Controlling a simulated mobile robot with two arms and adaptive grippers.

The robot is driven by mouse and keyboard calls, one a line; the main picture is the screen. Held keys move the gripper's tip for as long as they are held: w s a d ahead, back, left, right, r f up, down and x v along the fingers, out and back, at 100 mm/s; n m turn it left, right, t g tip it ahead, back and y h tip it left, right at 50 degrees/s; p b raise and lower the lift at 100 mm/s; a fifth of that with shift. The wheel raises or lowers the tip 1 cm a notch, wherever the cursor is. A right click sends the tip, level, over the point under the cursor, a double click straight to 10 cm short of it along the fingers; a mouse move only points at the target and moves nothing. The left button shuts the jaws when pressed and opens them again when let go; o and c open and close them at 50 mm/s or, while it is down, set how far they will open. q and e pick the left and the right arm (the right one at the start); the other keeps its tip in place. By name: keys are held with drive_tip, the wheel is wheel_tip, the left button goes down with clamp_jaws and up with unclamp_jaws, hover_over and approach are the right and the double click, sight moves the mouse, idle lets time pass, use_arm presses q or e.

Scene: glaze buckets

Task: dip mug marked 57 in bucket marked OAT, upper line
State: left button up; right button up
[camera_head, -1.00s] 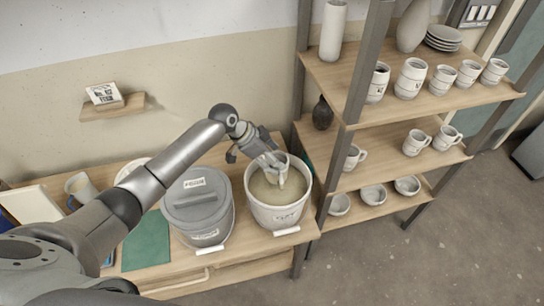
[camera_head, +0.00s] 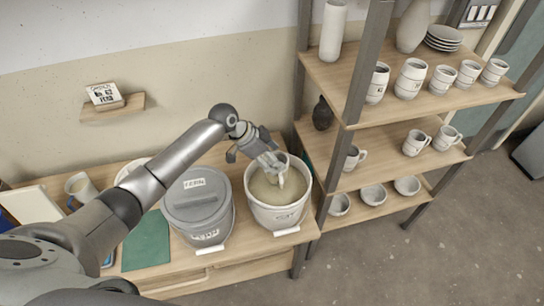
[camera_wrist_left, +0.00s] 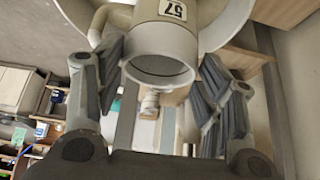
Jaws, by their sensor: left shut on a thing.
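The mug marked 57 (camera_wrist_left: 160,42) is between the fingers of my left gripper (camera_wrist_left: 165,75) in the left wrist view, its round rim facing the camera and its handle at the left. In the head view, my left gripper (camera_head: 271,162) reaches down into an open white bucket (camera_head: 272,217) of beige glaze (camera_head: 262,187). Little of the mug shows there; its lower part is hidden, and I cannot tell how deep it sits. The bucket's front label is too small to read surely. My right gripper is not in view.
A grey lidded bucket (camera_head: 199,207), its lid tag seeming to read FERN, stands just left of the open bucket. A shelf unit (camera_head: 345,128) with mugs, bowls and plates stands close on the right. A green mat (camera_head: 147,243) lies at the left.

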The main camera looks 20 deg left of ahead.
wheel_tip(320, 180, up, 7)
drive_tip(key=p, duration=0.6)
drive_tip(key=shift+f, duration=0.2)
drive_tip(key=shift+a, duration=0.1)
